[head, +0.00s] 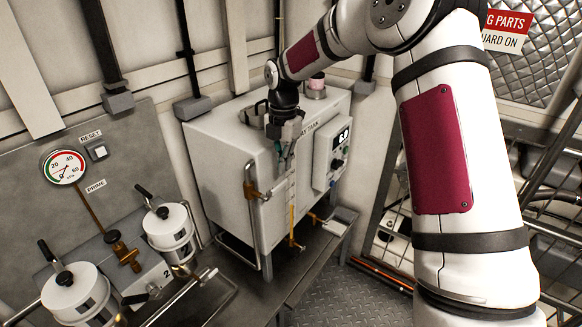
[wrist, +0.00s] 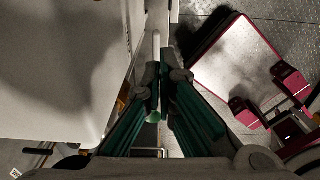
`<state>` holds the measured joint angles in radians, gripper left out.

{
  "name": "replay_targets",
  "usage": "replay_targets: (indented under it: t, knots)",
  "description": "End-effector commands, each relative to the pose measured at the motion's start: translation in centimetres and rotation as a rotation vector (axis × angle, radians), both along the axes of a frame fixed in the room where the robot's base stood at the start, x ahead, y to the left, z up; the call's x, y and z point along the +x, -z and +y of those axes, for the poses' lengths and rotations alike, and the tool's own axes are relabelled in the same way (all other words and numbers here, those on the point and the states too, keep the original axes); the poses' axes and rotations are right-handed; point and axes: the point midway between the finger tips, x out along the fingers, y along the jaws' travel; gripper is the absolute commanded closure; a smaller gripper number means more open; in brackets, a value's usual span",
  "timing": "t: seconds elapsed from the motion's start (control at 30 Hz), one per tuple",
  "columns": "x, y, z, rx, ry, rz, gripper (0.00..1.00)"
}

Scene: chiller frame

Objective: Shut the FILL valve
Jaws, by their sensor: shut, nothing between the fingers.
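The white tank (head: 228,150) stands on a metal bench, with a label on top ending in "TANK". Another brass fitting (head: 318,217) sits low on the front right. I cannot read a FILL label on either. A pale tube shows just beyond the tips; contact is unclear.
A sight tube (head: 292,222) with orange liquid runs down the tank front. A control box (head: 332,152) reads 6.0. White canisters (head: 168,228) and a pressure gauge (head: 64,167) are at left. A metal cage (head: 545,170) stands at right. Floor (head: 350,300) before the bench is open.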

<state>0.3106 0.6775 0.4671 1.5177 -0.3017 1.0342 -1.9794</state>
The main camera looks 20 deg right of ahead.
Motion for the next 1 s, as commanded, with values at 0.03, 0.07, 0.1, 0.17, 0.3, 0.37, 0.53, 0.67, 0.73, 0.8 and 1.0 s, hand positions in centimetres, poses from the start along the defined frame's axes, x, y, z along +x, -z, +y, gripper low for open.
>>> replay_targets:
  t: [0.03, 0.07, 0.1, 0.17, 0.3, 0.37, 0.53, 0.67, 0.73, 0.8, 1.0]
  knots:
    - [0.3, -0.6, -0.3, -0.001, 0.003, -0.005, 1.0]
    - [0.3, -1.0, -0.3, -0.001, 0.003, -0.004, 1.0]
    - [0.3, -1.5, -0.3, -0.001, 0.003, -0.005, 1.0]
    - [0.3, -2.3, -0.3, -0.001, 0.002, -0.005, 1.0]
    - [0.4, -4.6, -0.3, -0.001, 0.003, -0.007, 1.0]
    - [0.4, -5.5, -0.2, 0.0, 0.003, -0.006, 1.0]
    - [0.4, -8.0, -0.3, -0.001, 0.002, -0.006, 1.0]
    - [0.4, -9.2, -0.3, 0.0, 0.002, -0.005, 1.0]
    - [0.1, -9.7, -0.3, -0.004, 0.013, -0.006, 1.0]
    - [-0.5, -10.4, 0.0, -0.014, 0.048, -0.014, 1.0]
    - [-5.1, -13.9, 0.7, -0.071, 0.322, -0.074, 1.0]
